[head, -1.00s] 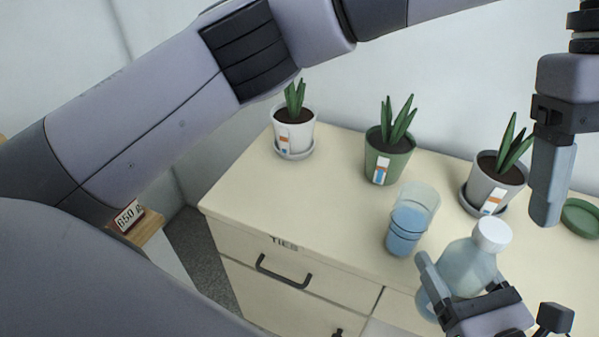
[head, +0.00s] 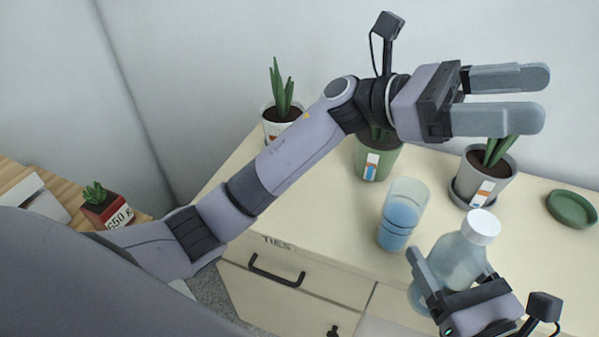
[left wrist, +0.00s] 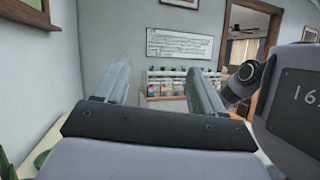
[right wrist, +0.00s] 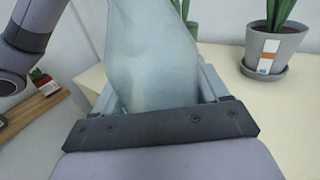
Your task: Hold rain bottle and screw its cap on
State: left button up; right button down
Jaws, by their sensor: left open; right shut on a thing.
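The rain bottle (head: 459,258) is pale blue and see-through and stands at the front right of the cabinet top in the head view. Its white cap (head: 483,226) sits on its neck; I cannot tell how tight. My right gripper (head: 452,272) is shut around the bottle's body, which also fills the middle of the right wrist view (right wrist: 150,65). My left gripper (head: 543,98) is open and empty, level, high above the back plants and well above the cap. Its two fingers (left wrist: 160,88) show in the left wrist view with nothing between them.
A glass of blue water (head: 400,215) stands just left of the bottle. A green potted plant (head: 378,160), a grey potted plant (head: 484,180) and a white potted plant (head: 279,122) stand along the back. A green saucer (head: 571,209) lies at right. The cabinet top (head: 300,205) is clear at left.

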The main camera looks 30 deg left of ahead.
pick_arm(q)
jog(key=w+a+f+n+t+y, duration=0.4)
jog(key=a+f+n+t, duration=0.3)
jog(key=a+n+t, duration=0.45)
jog(key=w+a+f+n+t+y, duration=0.3)
jog(key=a+f+n+t+y, duration=0.3)
jog(key=a+n+t, duration=0.6)
jog(key=s+a+f+n+g+y, duration=0.1)
jog(key=s+a+f+n+y, duration=0.35)
jog(key=a, duration=0.25)
jog(key=s+a+f+n+y, duration=0.3)
jog(key=a+f+n+y, duration=0.15)
jog(key=a+f, duration=0.2)
jog(key=s+a+f+n+g+y, duration=0.1)
jog(key=s+a+f+n+y, duration=0.25)
jog(key=a+f+y, duration=0.35)
jog(key=s+d+f+n+g+h, duration=0.2)
jog(key=s+d+f+n+g, duration=0.15)
jog(key=s+f+n, duration=0.4)
jog(key=d+f+n+g+h, duration=0.1)
jog(key=d+f+n+h, duration=0.1)
jog(key=d+f+n, duration=0.2)
jog(key=s+d+f+n+g+h, duration=0.1)
jog(key=d+f+n+g, duration=0.1)
jog(key=d+f+n, duration=0.3)
jog(key=d+n, duration=0.3)
jog(key=d, duration=0.4)
jog(key=shift+s+d+f+h, duration=0.15)
jog(key=shift+s+d+h, duration=0.15)
jog(key=shift+h, duration=0.1)
